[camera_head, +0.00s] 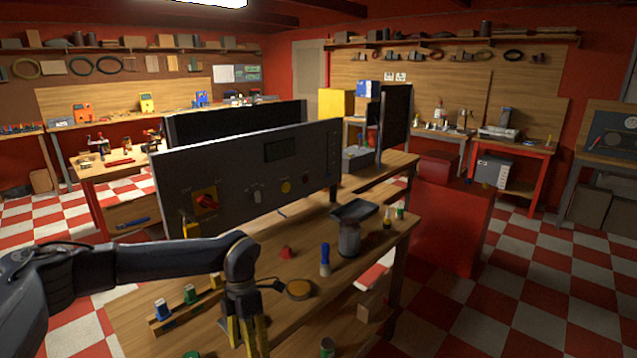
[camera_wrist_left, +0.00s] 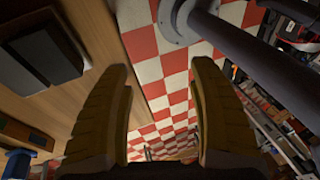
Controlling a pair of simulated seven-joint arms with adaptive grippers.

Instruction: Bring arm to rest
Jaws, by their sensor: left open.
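My left arm reaches in from the left in the head view. Its gripper (camera_head: 247,338) points down near the front edge of the wooden workbench (camera_head: 215,328). In the left wrist view the two yellow-brown fingers (camera_wrist_left: 160,75) stand wide apart with nothing between them. Beyond them show the wooden edge and the checkered floor (camera_wrist_left: 170,75). My right gripper does not show in either view.
A grey control panel (camera_head: 240,170) with a red rotary switch (camera_head: 206,201) stands behind the arm.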

